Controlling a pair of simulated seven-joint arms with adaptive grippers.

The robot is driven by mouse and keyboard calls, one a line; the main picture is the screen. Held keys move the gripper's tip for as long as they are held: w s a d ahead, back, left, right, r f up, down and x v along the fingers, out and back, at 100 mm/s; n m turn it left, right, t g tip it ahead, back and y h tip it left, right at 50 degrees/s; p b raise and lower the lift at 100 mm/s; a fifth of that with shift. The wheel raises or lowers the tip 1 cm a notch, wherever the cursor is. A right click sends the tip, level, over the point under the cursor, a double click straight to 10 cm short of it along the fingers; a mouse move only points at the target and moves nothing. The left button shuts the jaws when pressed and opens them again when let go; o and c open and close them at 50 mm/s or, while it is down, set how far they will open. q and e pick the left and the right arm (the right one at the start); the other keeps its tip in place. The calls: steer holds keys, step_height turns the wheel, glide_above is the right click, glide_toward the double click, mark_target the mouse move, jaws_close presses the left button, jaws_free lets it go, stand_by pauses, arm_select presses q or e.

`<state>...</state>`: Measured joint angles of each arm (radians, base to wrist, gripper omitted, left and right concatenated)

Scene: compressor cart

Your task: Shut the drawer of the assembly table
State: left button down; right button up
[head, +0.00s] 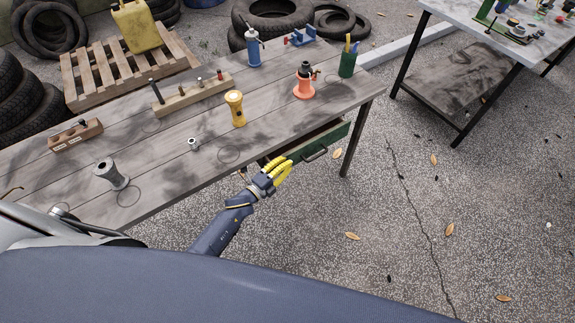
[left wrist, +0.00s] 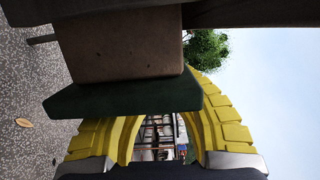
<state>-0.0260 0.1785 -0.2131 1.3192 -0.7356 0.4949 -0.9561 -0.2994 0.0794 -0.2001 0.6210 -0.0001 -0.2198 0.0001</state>
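My left gripper (head: 287,167), with yellow fingers, is in front of the drawer's left end, left of the handle. In the left wrist view the green front (left wrist: 110,98) and brown drawer body (left wrist: 125,45) cross before the fingers (left wrist: 168,92). My right gripper is out of view.
On the tabletop stand an orange stand (head: 304,86), a yellow flashlight (head: 235,108), a green pen cup (head: 348,64) and a blue bottle (head: 254,50). A table leg (head: 355,140) is right of the drawer.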

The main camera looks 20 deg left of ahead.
arm_select(q)
steer(key=s+d, duration=0.2)
steer(key=d, duration=0.1)
steer(key=shift+s, duration=0.3)
steer(key=c, duration=2.1)
jaws_free()
steer(key=v, duration=0.9)
steer(key=shift+s, duration=0.25)
steer(key=shift+c, duration=0.2)
steer(key=shift+w+d, duration=0.5)
steer(key=shift+d, duration=0.3)
jaws_close()
steer(key=w+d, duration=0.2)
steer(key=w, duration=1)
